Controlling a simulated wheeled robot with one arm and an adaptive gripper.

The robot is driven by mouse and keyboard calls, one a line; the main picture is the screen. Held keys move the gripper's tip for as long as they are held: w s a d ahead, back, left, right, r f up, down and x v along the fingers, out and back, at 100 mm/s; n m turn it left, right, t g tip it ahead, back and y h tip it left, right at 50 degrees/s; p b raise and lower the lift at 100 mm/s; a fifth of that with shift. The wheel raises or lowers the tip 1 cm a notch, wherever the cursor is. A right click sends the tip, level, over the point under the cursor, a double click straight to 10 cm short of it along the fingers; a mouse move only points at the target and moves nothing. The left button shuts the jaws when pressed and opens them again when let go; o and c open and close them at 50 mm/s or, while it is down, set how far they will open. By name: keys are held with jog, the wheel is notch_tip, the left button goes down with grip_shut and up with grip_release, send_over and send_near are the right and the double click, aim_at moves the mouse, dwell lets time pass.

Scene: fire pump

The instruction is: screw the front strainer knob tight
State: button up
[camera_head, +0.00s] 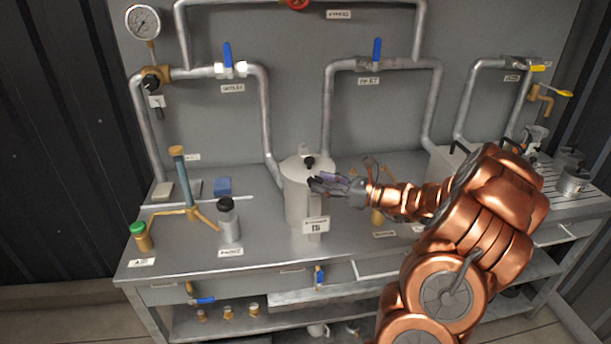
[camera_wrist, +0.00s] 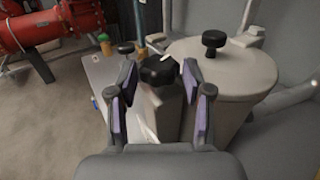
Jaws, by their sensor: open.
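The strainer (camera_head: 297,205) is a pale grey lidded canister standing upright mid-bench; it fills the right of the wrist view (camera_wrist: 222,80). Its front knob (camera_wrist: 160,70) is black and lobed, on a grey block at the canister's side. A second black knob tops the lid (camera_wrist: 214,40), also seen in the head view (camera_head: 309,162). My gripper (camera_head: 325,184) reaches in from the right at the canister's front. In the wrist view my gripper (camera_wrist: 161,76) is open, its purple-padded fingers either side of the front knob. Contact with it cannot be told.
A grey bottle with a black cap (camera_head: 229,218), a brass stand with a blue-grey post (camera_head: 180,180) and a green-capped brass piece (camera_head: 141,236) stand left of the strainer. Pipes with blue-handled valves (camera_head: 376,52) run behind.

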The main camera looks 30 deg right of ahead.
jog(key=shift+p+x, duration=0.45)
jog(key=shift+x, duration=2.15)
jog(key=shift+c, duration=0.2)
jog(key=shift+a, duration=0.1)
jog(key=c, duration=0.9)
